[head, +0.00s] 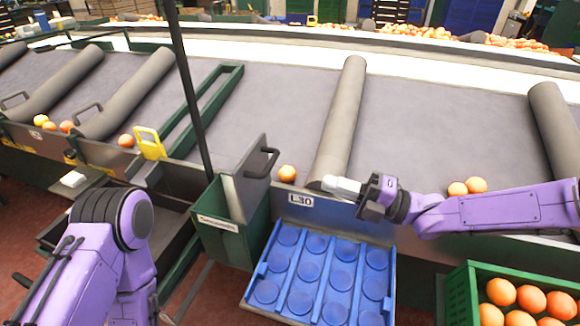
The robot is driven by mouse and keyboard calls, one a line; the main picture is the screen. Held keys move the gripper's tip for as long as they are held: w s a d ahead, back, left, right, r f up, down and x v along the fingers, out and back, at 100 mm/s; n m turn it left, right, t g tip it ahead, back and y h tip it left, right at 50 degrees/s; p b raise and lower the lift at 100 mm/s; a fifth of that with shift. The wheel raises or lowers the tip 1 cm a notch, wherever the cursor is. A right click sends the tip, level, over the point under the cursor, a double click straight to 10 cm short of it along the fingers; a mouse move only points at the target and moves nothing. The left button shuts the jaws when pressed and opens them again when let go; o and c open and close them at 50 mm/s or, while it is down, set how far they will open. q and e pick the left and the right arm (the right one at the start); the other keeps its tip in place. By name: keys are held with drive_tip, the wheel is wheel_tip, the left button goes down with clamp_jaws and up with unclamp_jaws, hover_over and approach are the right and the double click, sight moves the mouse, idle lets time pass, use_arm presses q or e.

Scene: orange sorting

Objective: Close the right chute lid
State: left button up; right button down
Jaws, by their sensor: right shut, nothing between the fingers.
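A grey panel with a black handle (250,182), which looks like the chute lid, stands raised beside the green box, left of the L30 label. Its handle (263,163) faces right. My right gripper (335,186) is shut and empty, its pale fingertips pointing left above the front edge by the L30 label (300,200). It is to the right of the panel and apart from it. One orange (287,173) lies between the panel and the gripper. My left arm comes in at the lower left, and its gripper is not visible.
A blue tray (253,291) with round cups, no fruit visible in it, sits below the L30 label. A green crate of oranges (462,296) stands at the lower right. A grey roller (343,115) lies behind my right gripper. A dark post (188,85) rises left of the panel.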

sight(273, 164)
drive_tip(key=p+x, duration=0.2)
drive_tip(key=x, duration=0.8)
drive_tip(key=shift+w+a+f, duration=0.2)
drive_tip(key=shift+w+f, duration=0.05)
drive_tip(key=shift+w, duration=0.1)
drive_tip(key=shift+r+p, duration=0.2)
drive_tip(key=shift+p, duration=0.2)
